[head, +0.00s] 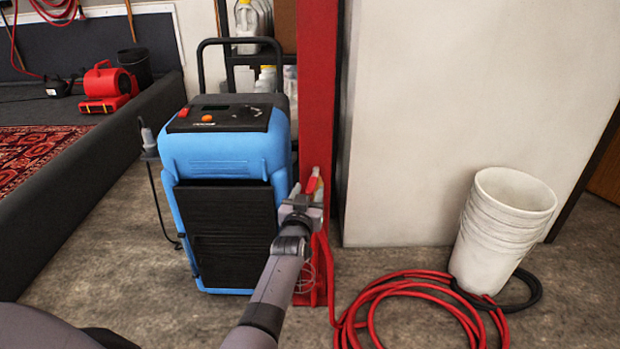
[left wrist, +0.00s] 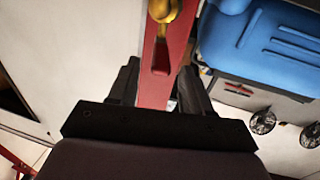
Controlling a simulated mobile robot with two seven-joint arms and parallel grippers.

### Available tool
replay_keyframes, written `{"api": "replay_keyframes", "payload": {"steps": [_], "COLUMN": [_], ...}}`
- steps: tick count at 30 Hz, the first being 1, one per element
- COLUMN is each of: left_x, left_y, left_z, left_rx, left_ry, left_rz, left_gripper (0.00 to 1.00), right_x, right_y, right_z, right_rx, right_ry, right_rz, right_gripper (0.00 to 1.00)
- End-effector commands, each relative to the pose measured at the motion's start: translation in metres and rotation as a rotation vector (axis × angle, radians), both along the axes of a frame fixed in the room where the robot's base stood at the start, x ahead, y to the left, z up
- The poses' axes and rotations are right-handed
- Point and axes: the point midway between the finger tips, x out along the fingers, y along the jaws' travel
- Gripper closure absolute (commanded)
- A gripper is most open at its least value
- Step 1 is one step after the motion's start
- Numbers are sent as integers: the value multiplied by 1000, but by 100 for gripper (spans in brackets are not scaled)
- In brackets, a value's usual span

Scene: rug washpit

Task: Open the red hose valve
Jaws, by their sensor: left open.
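The red valve handle (head: 312,184) shows at the lower part of the red post (head: 318,80), just past my left gripper. In the left wrist view the brass valve body (left wrist: 164,10) is at the top edge, with the red handle (left wrist: 161,55) pointing down from it toward the space between my fingers. My left gripper (head: 314,197) is open; its two dark fingers show in the left wrist view (left wrist: 160,88), one on each side of the red post and handle. I cannot tell whether they touch the handle. My right gripper is not in view.
A blue machine (head: 225,150) stands close left of the post. A red hose (head: 375,300) lies coiled on the floor, beside stacked white buckets (head: 500,235). A white wall (head: 450,100) is right of the post. A red blower (head: 105,85) sits in the washpit at left.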

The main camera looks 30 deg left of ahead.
Motion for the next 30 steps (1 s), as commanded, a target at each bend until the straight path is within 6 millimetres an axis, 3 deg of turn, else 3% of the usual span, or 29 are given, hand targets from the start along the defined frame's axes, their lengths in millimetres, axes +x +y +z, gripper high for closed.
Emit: {"api": "replay_keyframes", "payload": {"steps": [3, 9, 30], "left_x": [-11, -22, -24], "left_y": [-3, -6, -7], "left_z": [4, 2, 1], "left_rx": [0, 2, 1], "left_ry": [1, -2, -2], "left_rz": [0, 1, 1], "left_gripper": [51, 51, 51], "right_x": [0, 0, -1], "right_y": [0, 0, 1], "right_z": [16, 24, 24], "right_rx": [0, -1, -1], "right_ry": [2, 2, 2], "right_rz": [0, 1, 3], "right_gripper": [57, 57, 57]}}
